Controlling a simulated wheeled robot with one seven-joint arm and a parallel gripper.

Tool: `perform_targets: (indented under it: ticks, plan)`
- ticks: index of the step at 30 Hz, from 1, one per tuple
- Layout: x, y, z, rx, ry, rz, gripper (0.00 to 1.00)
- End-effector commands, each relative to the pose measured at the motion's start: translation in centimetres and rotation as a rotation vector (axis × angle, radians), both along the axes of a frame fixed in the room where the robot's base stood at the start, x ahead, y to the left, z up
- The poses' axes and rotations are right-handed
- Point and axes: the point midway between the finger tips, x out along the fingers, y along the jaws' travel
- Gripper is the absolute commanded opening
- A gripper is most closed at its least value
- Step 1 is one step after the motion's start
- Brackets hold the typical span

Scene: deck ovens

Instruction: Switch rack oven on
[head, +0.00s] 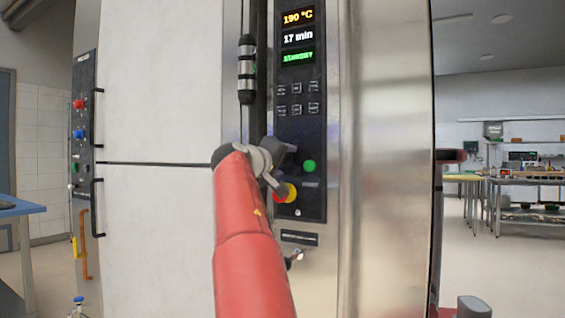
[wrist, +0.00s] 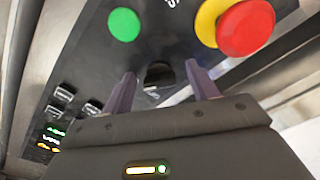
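The rack oven's black control panel (head: 302,80) is on the steel column in the head view. Its display (head: 298,37) reads 190 °C, 17 min and a green STANDBY. A dark knob (wrist: 160,74) shows in the wrist view, between the fingers of my gripper (wrist: 161,82). The fingers are apart, with a visible gap on each side of the knob; I see no clear contact. In the head view, my gripper (head: 281,169) is in front of the lower panel and partly hides it. A green button (head: 309,166) is beside it, also in the wrist view (wrist: 124,24).
A red stop button (wrist: 245,28) on a yellow base is close to my fingers. A vertical door handle (head: 246,70) stands left of the panel. Another oven panel (head: 82,120) is at far left. Metal tables (head: 525,170) stand at far right, with open floor before them.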

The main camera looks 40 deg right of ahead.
Motion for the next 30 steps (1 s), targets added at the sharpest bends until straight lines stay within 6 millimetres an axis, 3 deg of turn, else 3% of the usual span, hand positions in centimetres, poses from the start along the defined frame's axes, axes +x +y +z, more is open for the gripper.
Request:
perform_targets:
  ticks: [8, 21, 30]
  plan:
    - [-0.1, 0.2, 0.1, -0.002, -0.001, 0.001, 0.58]
    - [-2.5, 6.2, -0.1, -0.002, -0.001, 0.003, 0.58]
    - [-3.0, 7.3, 0.0, -0.001, 0.001, -0.001, 0.58]
